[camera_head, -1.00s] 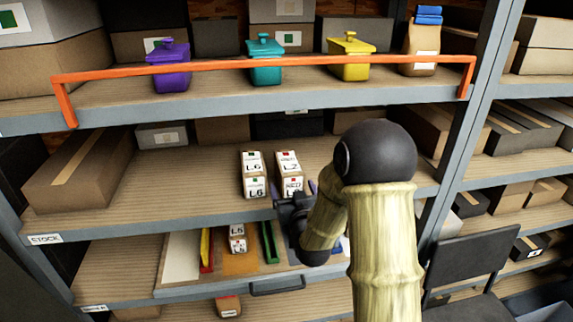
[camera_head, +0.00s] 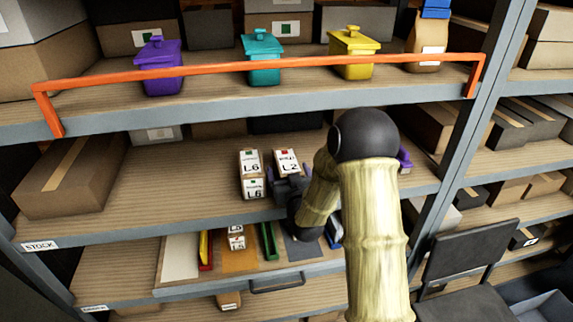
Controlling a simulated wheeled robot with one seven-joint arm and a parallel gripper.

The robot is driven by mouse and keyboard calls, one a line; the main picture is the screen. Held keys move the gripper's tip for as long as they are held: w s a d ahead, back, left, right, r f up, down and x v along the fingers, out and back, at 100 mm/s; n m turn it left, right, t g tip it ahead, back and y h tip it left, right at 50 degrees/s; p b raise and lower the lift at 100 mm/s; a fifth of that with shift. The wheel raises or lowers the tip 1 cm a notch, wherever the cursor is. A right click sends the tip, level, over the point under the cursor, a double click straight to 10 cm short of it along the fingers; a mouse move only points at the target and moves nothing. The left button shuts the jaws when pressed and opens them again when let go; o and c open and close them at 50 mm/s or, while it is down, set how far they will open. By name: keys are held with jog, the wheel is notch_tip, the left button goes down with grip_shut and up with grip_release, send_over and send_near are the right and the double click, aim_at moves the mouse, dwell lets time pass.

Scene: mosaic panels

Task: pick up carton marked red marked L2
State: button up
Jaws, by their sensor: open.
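The carton marked L2 (camera_head: 288,160) stands on the middle shelf (camera_head: 190,190), with a red mark on its white top label. My gripper (camera_head: 290,186) is open at the carton's front and hides most of its front face. I cannot tell whether the fingers are around the carton or just short of it. A carton marked L6 (camera_head: 251,162) with a green mark stands close to its left, its top and front labels showing.
An orange rail (camera_head: 270,66) crosses the upper shelf before purple (camera_head: 161,72), teal (camera_head: 263,65) and yellow (camera_head: 351,62) containers. A brown box (camera_head: 65,175) stands at the left. A drawer tray (camera_head: 175,285) extends below. The shelf left of the cartons is clear.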

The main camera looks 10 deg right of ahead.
jog(key=shift+w, duration=0.25)
jog(key=shift+s+r, duration=0.15)
jog(key=shift+s, duration=0.15)
jog(key=shift+w, duration=0.15)
jog(key=c, duration=1.4)
jog(key=shift+d, duration=0.15)
jog(key=shift+c, duration=1.3)
jog(key=shift+r, duration=0.1)
